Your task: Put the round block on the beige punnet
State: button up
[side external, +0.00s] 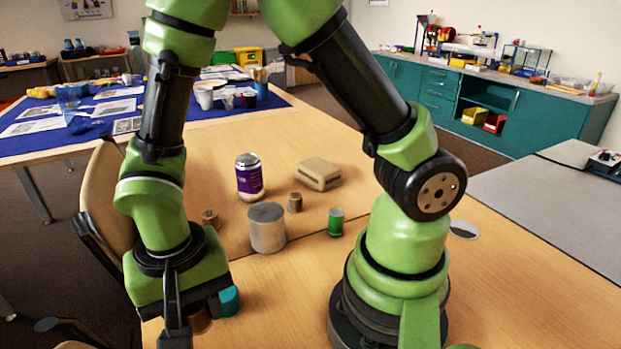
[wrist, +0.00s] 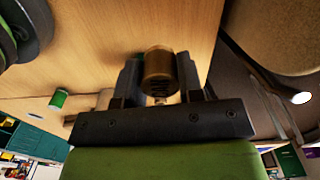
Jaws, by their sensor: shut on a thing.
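My gripper (side external: 176,335) is at the lower left of the side view, low over the near part of the table. In the wrist view my gripper (wrist: 157,78) is shut on a brown-gold round block (wrist: 159,66), which sits between the two dark fingers. The round block (side external: 200,320) shows only partly in the side view, behind a finger. The beige punnet (side external: 319,173) is a low squarish box on the table, well beyond the gripper. I cannot tell whether the round block touches the table.
A teal block (side external: 229,301) is close beside the gripper. A chair (side external: 104,200) is at the left edge.

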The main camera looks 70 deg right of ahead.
jog(key=w+d+r+m, duration=0.1)
jog(key=w+d+m, duration=0.3)
jog(key=w+d, duration=0.5)
jog(key=w+d+r+m, duration=0.1)
jog(key=w+d+m, duration=0.3)
jog(key=d, duration=1)
jog(key=s+d+m, duration=0.2)
jog(key=d+m, duration=0.2)
jog(key=d, duration=1)
jog(key=m, duration=0.5)
send_over(315, 172)
notch_tip(315, 172, down, 3)
jog(key=shift+f, duration=2.15)
jog(key=shift+a, duration=0.1)
